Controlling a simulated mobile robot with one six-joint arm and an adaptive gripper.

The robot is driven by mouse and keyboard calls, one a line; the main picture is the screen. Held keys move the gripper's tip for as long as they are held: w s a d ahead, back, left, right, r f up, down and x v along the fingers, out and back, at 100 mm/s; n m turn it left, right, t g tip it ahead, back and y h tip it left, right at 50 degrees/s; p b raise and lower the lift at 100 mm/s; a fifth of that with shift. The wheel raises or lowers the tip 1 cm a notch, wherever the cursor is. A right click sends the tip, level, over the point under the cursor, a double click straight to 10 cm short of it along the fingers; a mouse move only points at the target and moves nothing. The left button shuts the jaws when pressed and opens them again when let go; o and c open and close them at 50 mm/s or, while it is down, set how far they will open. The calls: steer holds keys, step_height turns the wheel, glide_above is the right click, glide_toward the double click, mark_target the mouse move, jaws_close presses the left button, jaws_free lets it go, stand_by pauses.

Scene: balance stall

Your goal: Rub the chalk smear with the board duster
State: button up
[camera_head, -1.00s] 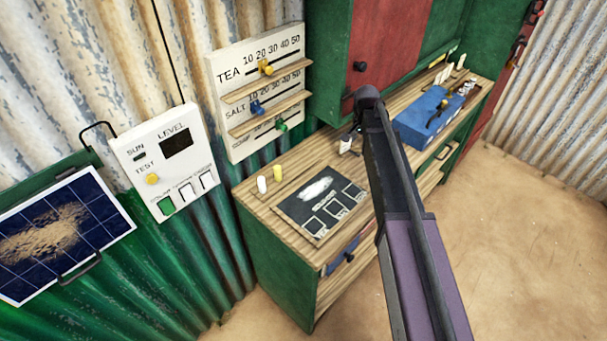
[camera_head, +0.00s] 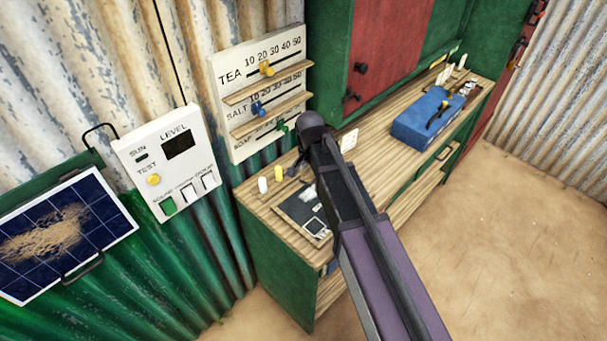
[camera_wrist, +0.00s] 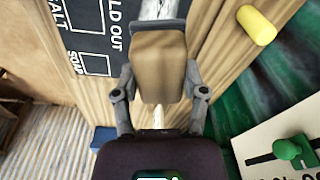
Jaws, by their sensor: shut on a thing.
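The board duster (camera_wrist: 158,60), a tan block, is held between the two fingers of my gripper (camera_wrist: 160,75) in the wrist view. My gripper is shut on it, over the counter beside the dark slate board (camera_wrist: 85,22). In the head view the slate board (camera_head: 292,208) lies on the counter, partly covered by my arm. Part of the white chalk smear (camera_head: 309,193) shows beside my arm; the rest is hidden. A pale grey patch shows beyond the duster in the wrist view; I cannot tell whether it is smear or duster. Contact with the slate cannot be told.
White (camera_head: 263,185) and yellow (camera_head: 278,172) chalk pieces stand on the counter near the slate. The slider price board (camera_head: 240,85) is on the wall behind. A blue box (camera_head: 425,120) sits farther right on the counter. The floor at right is clear.

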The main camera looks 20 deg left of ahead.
steer(key=shift+s+a, duration=0.3)
steer(key=shift+s, duration=0.4)
steer(key=shift+s+a, duration=0.25)
steer(key=shift+s, duration=0.4)
steer(key=shift+f, duration=0.1)
